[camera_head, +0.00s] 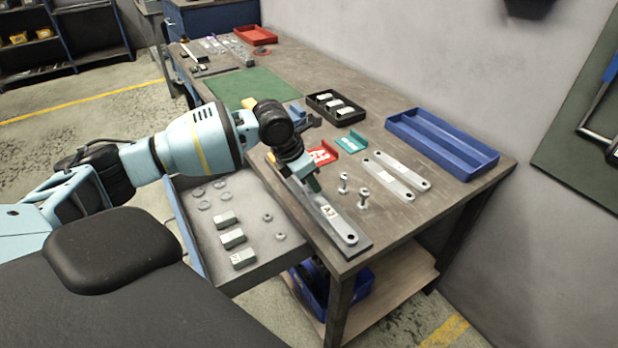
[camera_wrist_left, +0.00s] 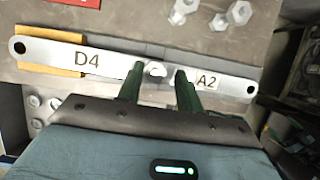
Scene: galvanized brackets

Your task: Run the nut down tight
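A grey metal bar marked A2 (camera_head: 330,213) lies on the dark strip at the bench's front edge. In the left wrist view, the A2 bar (camera_wrist_left: 228,85) and a bar marked D4 (camera_wrist_left: 60,56) meet end to end or overlap. A small nut (camera_wrist_left: 156,70) sits at their joint. My left gripper (camera_wrist_left: 159,77) has its green fingers on either side of the nut, with a visible gap to each side. In the head view my left gripper (camera_head: 312,184) is over the bar's far part and hides the nut and joint. My right gripper is not in view.
Loose bolts (camera_head: 363,198) stand beside the bar, near two pale bars (camera_head: 396,176). A blue tray (camera_head: 440,143), a red holder (camera_head: 322,155) and a black bin (camera_head: 336,107) stand behind. The open drawer (camera_head: 270,268) holds boxes, washers and nuts. The bench's right front is clear.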

